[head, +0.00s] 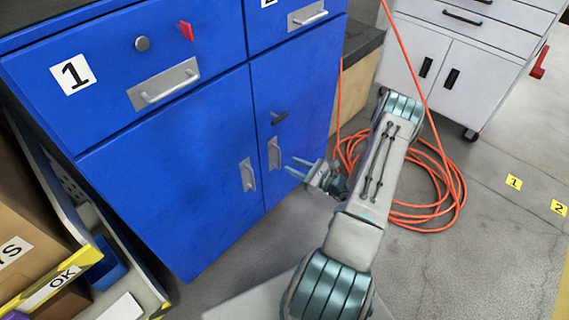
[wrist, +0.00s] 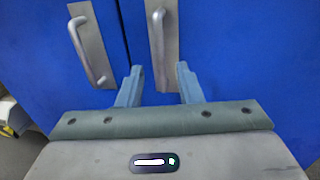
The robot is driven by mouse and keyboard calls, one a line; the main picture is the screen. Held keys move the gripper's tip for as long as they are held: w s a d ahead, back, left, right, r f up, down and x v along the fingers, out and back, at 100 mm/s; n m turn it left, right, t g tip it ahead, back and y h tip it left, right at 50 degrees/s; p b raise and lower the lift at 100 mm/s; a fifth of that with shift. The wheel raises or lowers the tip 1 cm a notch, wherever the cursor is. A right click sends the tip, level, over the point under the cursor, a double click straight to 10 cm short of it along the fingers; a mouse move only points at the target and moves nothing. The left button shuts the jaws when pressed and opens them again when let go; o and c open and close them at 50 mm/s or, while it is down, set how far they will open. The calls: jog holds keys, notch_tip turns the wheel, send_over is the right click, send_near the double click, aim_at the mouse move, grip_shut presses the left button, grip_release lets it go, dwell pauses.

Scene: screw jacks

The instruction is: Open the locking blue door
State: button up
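The blue cabinet has two lower doors, a left one (head: 180,180) and a right one (head: 308,110), both shut. The left door carries a silver handle (head: 247,174), and the right door carries another silver handle (head: 274,153). A dark lock lever (head: 279,117) sits above the right door's handle. My gripper (head: 292,167) is open and empty, just in front of the right door near its handle. In the wrist view, the fingers (wrist: 158,72) point at the right door's handle (wrist: 157,40), with its lower end between them; the left handle (wrist: 90,48) is to the left.
Drawers with a silver pull (head: 163,84) and a red key-like piece (head: 186,31) are above the doors. An orange hose (head: 440,190) lies coiled on the floor at right. A rack with boxes (head: 60,260) stands at lower left. A grey cabinet (head: 470,70) stands behind.

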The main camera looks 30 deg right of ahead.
jog(key=shift+b+x, duration=0.3)
jog(key=shift+x, duration=1.85)
